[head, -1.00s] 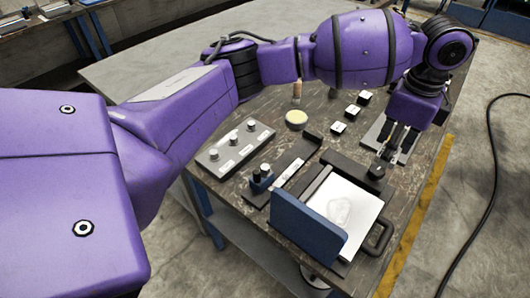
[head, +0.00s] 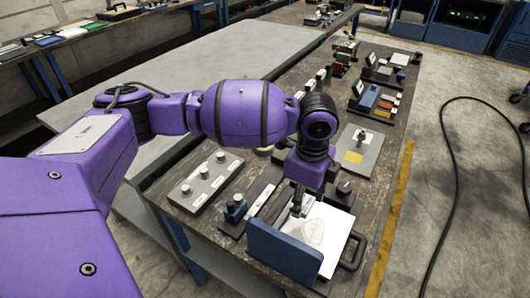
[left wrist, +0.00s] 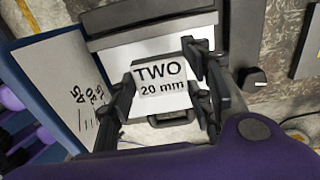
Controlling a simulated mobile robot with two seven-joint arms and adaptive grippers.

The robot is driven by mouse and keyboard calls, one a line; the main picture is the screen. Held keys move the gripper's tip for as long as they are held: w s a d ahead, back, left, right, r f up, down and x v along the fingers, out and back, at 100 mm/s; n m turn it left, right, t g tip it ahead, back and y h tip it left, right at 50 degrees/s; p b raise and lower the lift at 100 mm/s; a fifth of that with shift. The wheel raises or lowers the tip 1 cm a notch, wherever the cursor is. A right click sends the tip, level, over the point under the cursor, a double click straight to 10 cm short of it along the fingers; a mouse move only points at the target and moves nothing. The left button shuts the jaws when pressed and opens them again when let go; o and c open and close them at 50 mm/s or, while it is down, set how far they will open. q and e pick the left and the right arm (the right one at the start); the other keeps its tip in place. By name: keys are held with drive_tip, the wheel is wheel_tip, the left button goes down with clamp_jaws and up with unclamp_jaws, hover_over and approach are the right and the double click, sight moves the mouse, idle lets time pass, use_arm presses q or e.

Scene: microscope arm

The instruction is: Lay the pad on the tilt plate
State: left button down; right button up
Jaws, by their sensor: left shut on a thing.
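My left gripper (head: 297,207) is at the far-left part of the white plate (head: 330,222), which I take for the tilt plate. In the left wrist view its fingers (left wrist: 163,92) are shut on a pale block (left wrist: 162,80) labelled "TWO 20 mm". White surface shows behind the block; I cannot tell whether they touch. A clear, rounded patch (head: 313,232) lies on the white plate, apparently the pad, though its identity is not certain. A blue side panel (head: 285,252) stands along the plate's near-left edge. My right gripper is not in view.
A black handle (head: 352,251) sticks out at the plate's right. A dark knob (head: 344,188) stands beyond it, then a grey plate (head: 365,160) with a yellow square. A grey box with several knobs (head: 203,181) is at left. Angle marks (left wrist: 85,95) show inside the blue panel.

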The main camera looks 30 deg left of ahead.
sight(297, 222)
use_arm(q)
drive_tip(key=shift+s+a+f, duration=0.1)
drive_tip(key=shift+s+f, duration=0.05)
drive_tip(key=shift+f, duration=0.05)
drive_tip(key=f, duration=0.3)
drive_tip(key=shift+s+a+f, duration=0.1)
drive_tip(key=shift+s+f, duration=0.05)
drive_tip(key=shift+s, duration=0.1)
drive_tip(key=shift+w, duration=0.1)
drive_tip(key=shift+f, duration=0.2)
drive_tip(key=shift+f, duration=0.45)
drive_tip(key=c, duration=0.9)
unclamp_jaws()
wheel_tip(297, 222, up, 13)
drive_tip(key=shift+r+p, duration=0.15)
drive_tip(key=shift+p, duration=0.25)
